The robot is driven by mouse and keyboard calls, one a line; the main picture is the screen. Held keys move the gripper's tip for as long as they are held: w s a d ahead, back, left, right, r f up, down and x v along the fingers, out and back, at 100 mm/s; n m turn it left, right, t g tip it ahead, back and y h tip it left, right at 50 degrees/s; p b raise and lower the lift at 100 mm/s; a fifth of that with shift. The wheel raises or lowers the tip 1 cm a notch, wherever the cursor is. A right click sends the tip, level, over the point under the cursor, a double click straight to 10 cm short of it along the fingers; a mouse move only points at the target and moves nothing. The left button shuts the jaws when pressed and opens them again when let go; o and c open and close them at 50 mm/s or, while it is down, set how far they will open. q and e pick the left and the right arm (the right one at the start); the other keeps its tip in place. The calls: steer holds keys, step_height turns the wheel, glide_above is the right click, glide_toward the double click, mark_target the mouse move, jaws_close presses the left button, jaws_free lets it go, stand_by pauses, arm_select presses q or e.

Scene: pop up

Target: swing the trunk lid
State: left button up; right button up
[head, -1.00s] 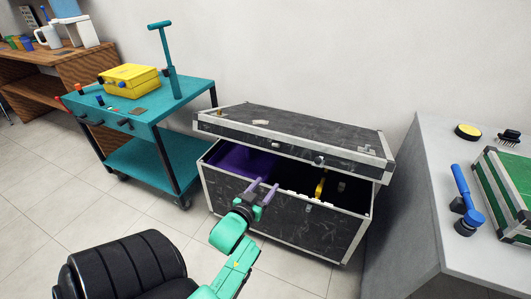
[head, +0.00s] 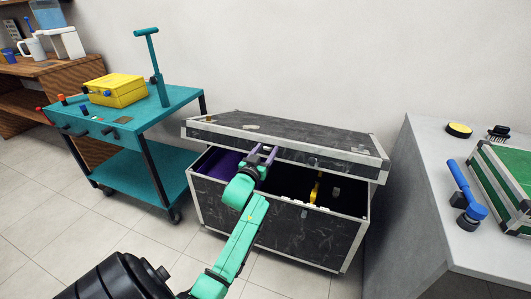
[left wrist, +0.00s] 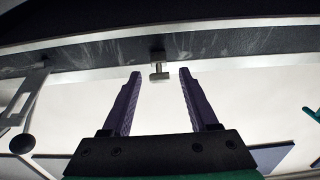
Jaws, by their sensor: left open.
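The trunk (head: 295,232) is a black scuffed case with silver edges, standing on the floor by the wall. Its lid (head: 290,130) is part-way open, with a gap along the front. A purple inside part and a yellow piece show in the gap. My left gripper (head: 263,153) is open and empty at the lid's front edge, left of the middle. In the left wrist view the purple fingers (left wrist: 160,85) point up toward the lid's lower edge. A small T-shaped metal latch (left wrist: 158,68) lies between the fingertips; contact cannot be told. My right gripper is not in view.
A teal cart (head: 130,112) with a yellow box (head: 116,90) and an upright teal handle stands left of the trunk. A grey counter (head: 425,190) with a blue tool (head: 466,192) and a green case stands close on the right. Floor in front is clear at left.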

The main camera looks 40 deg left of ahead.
arm_select(q)
jaws_close()
steer(key=shift+f, duration=0.1)
stand_by(1.3)
